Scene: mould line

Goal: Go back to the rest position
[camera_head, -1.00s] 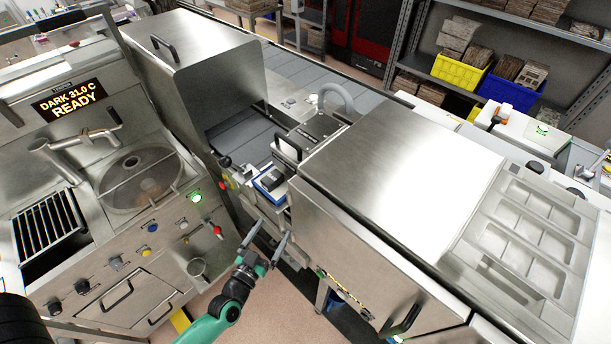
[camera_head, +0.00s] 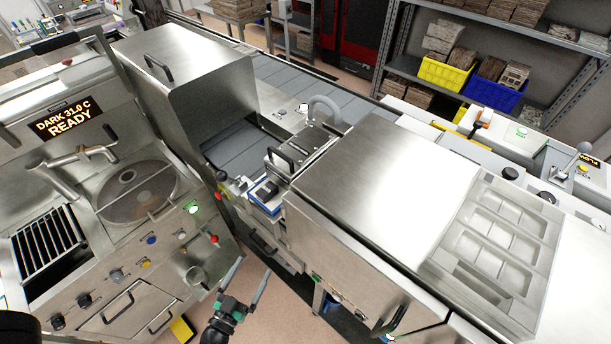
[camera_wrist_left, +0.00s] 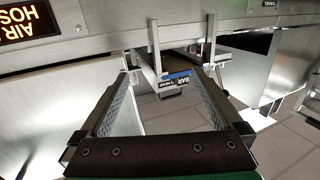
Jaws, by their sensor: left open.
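My left gripper (camera_head: 246,284) is low in the front middle of the head view, over the floor between the tempering machine and the steel line. Its two fingers are spread apart with nothing between them. The left wrist view shows the same open fingers (camera_wrist_left: 160,90), with a blue-labelled part marked BAR (camera_wrist_left: 174,80) beyond them under a steel ledge. My right gripper is not in view; only a dark piece shows at the lower left corner of the head view.
The machine (camera_head: 128,200) with the READY display stands at left. A steel hood (camera_head: 190,80) covers the grey conveyor (camera_head: 300,88). A steel box (camera_head: 375,180) with a mould tray (camera_head: 505,225) stands at right. Yellow (camera_head: 446,75) and blue bins (camera_head: 494,94) sit on shelves behind.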

